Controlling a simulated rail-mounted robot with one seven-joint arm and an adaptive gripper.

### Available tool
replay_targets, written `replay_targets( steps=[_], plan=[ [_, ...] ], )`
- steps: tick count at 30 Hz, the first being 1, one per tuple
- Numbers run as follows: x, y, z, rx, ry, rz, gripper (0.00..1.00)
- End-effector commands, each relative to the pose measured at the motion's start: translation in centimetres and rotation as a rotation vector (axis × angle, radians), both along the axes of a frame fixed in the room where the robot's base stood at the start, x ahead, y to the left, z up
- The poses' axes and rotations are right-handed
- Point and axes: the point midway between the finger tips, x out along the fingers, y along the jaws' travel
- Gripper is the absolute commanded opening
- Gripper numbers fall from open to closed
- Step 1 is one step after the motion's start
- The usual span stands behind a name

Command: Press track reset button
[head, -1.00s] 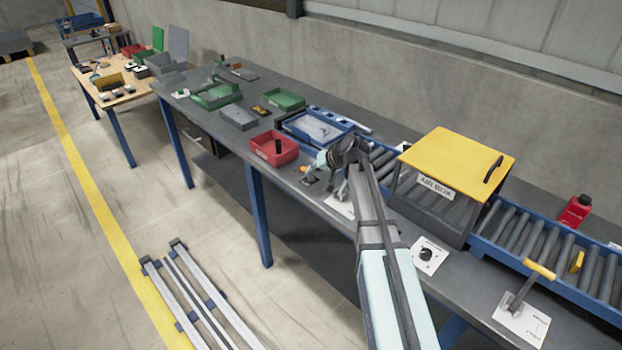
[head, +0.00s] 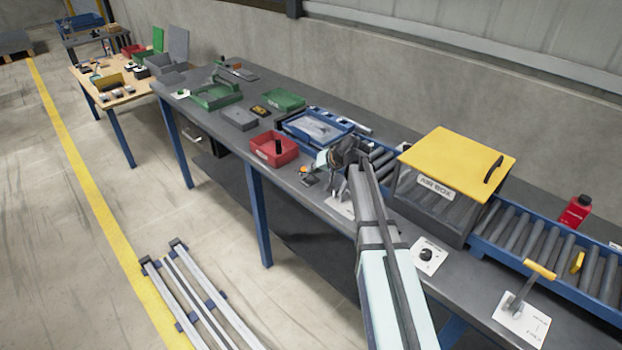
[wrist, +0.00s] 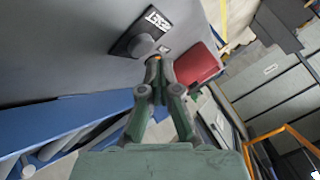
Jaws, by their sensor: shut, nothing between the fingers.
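My gripper (wrist: 154,64) is shut and empty.
A red bin (head: 266,157) stands close to the left of my gripper, and a blue tray (head: 290,129) lies behind it. The yellow-lidded air box (head: 452,157) and the roller conveyor (head: 535,240) are to the right. A wall runs behind the bench.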

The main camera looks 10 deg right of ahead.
Motion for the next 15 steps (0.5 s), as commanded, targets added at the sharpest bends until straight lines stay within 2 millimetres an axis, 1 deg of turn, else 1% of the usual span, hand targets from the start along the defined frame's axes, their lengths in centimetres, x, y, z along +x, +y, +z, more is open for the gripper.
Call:
replay_targets(
  steps=[7, 15],
  plan=[
    [0.00, 0.00, -0.85, 0.000, 0.000, 0.000, 0.00],
    [0.00, 0.00, -0.81, 0.000, 0.000, 0.000, 0.00]
  ],
)
